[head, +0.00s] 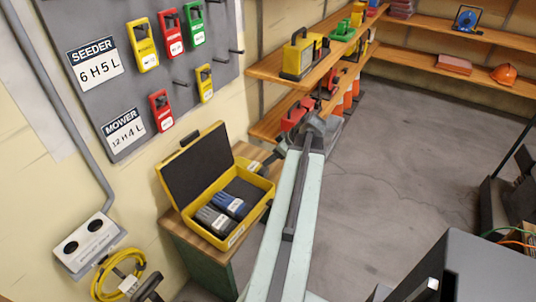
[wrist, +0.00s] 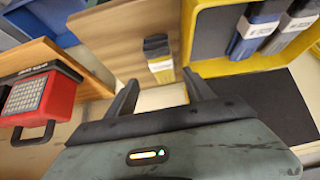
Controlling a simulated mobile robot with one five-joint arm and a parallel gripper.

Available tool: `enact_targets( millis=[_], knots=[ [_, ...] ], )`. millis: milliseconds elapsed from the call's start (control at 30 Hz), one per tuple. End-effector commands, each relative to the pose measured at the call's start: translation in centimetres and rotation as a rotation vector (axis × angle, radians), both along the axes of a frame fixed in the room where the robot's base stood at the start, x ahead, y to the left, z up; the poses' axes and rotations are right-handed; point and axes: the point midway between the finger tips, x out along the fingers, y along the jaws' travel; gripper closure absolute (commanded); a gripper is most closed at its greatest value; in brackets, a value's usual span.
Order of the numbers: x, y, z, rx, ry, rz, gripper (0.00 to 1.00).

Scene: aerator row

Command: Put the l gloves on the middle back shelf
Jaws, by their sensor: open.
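A grey bundle (head: 214,221) and a blue bundle (head: 231,205) lie in the open case. I cannot read the size on any label. The back wall shelves (head: 462,75) show at the upper right.
The yellow case (head: 228,240) stands open on the bench (head: 185,235). A red lamp-like device (wrist: 40,95) sits on a wooden shelf left of my gripper. The lower back shelf holds a reddish stack (head: 454,65) and an orange helmet (head: 504,75).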

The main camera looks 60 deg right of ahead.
Motion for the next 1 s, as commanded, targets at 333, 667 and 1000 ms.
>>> enact_targets(
  millis=[333,667,1000],
  knots=[
    [4.1,0.1,-5.6,-0.001,-0.128,0.002,0.42],
    [6.0,0.1,-6.3,-0.003,-0.166,0.002,0.42],
    [7.9,0.0,-8.2,-0.002,-0.165,0.001,0.42]
  ],
)
